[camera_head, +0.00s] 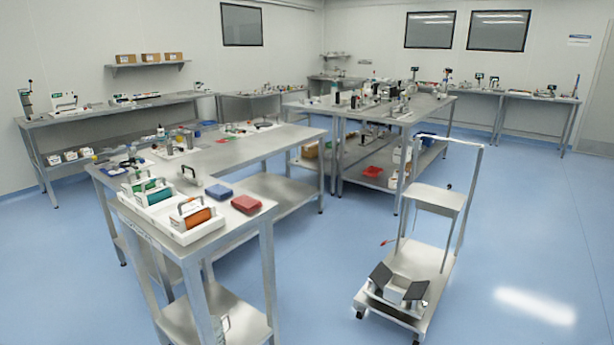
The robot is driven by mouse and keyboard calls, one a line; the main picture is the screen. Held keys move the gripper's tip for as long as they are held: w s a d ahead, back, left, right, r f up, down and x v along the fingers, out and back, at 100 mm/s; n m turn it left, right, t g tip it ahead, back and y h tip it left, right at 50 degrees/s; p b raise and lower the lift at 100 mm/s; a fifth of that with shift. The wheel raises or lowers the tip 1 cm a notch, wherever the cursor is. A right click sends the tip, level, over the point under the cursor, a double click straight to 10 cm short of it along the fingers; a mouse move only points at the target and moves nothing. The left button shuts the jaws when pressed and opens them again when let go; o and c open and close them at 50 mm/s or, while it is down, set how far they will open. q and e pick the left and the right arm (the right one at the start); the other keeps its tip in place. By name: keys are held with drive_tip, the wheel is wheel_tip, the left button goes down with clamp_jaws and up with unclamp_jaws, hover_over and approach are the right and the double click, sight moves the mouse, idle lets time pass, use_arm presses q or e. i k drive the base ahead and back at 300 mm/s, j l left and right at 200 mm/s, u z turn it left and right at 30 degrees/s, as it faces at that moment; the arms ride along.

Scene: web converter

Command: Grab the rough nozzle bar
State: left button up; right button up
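I cannot pick out the rough nozzle bar with certainty; small parts are too small to tell apart at this distance. Neither of my grippers is in view. On the near steel table (285,190), white trays stand at the front corner. The nearest white tray (187,236) holds an orange item (196,217) under a dark handle. Behind it are a teal item (158,195) and a green item (143,184), also with dark handles. A blue block (218,191) and a dark red block (246,204) lie to the right of the trays.
A steel trolley (440,198) with dark angled pads on its base stands on the blue floor at right. A central bench (425,107) carries instruments, with a red bin (372,171) on its lower shelf. More benches line the walls. The floor between table and trolley is clear.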

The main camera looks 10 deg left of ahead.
sight(191, 178)
drive_tip(key=i+u, duration=0.15)
drive_tip(key=i, duration=0.65)
drive_tip(key=i+l+u, duration=0.1)
drive_tip(key=i+l, duration=0.15)
drive_tip(key=i, duration=0.5)
